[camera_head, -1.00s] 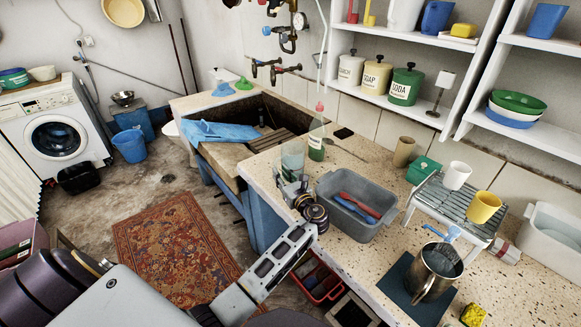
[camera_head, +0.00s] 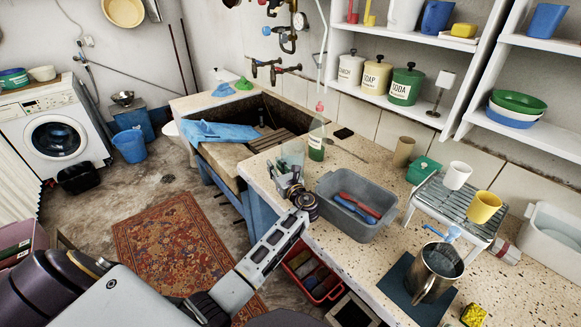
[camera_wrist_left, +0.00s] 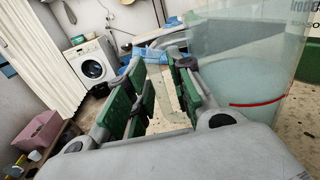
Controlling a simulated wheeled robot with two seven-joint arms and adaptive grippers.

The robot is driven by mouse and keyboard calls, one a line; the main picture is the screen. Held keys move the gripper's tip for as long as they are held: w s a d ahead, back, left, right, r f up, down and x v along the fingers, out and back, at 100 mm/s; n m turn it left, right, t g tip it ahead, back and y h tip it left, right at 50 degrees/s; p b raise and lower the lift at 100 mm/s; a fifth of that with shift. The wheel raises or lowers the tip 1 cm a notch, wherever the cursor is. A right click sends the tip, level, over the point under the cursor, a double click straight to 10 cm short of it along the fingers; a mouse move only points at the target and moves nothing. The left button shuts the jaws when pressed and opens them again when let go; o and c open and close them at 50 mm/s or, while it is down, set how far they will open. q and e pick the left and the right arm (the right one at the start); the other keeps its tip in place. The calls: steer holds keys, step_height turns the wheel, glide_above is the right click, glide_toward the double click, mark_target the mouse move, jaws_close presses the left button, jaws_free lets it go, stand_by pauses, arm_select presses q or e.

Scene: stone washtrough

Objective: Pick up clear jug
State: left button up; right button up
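The clear jug (camera_head: 293,152) stands upright on the speckled counter, left of the grey basin. In the left wrist view the jug (camera_wrist_left: 262,75) fills the right side, see-through with a red line around it. My left gripper (camera_head: 283,176) is at the jug's near side. In the left wrist view its green-padded fingers (camera_wrist_left: 158,95) are apart. A pale see-through strip, which looks like the jug's handle, shows between them; I cannot tell whether either finger touches it. My right gripper is not in view.
A clear bottle (camera_head: 317,140) with green liquid stands just behind the jug. The grey basin (camera_head: 352,222) holding red and blue items is close on the right. A metal pot (camera_head: 434,272) and a wire rack (camera_head: 452,208) with cups stand farther right. The stone trough (camera_head: 240,115) lies behind left.

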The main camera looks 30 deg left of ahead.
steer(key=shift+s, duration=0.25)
arm_select(q)
jaws_close()
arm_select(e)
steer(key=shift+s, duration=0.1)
arm_select(q)
steer(key=shift+r, duration=0.2)
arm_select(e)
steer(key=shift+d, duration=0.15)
